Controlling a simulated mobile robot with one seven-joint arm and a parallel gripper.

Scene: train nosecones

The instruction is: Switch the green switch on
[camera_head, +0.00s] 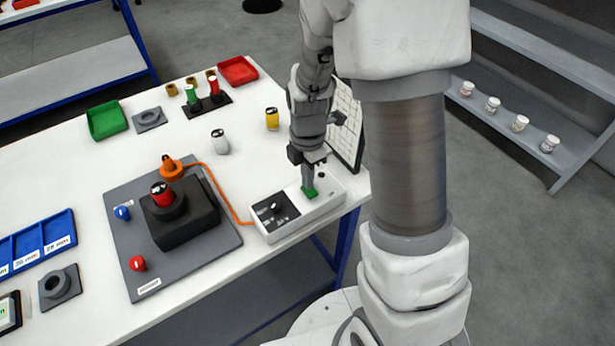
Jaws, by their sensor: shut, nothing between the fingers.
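The green switch (311,194) is a small green rocker on top of a white box (290,228) near the right front edge of the white table. The box also has a black panel with a dial (275,207) on its left part. My gripper (308,185) points down, shut and empty, with its fingertips at the green switch, touching it or just above it. The fingers partly hide the switch, so I cannot tell which way it is tipped.
An orange cable runs from the box to an orange plug (171,168) by a grey plate (118,200) bearing a black block (182,228). A white cylinder (219,141) and a yellow one (272,119) stand behind. A white grid panel (346,125) leans close to my gripper's right.

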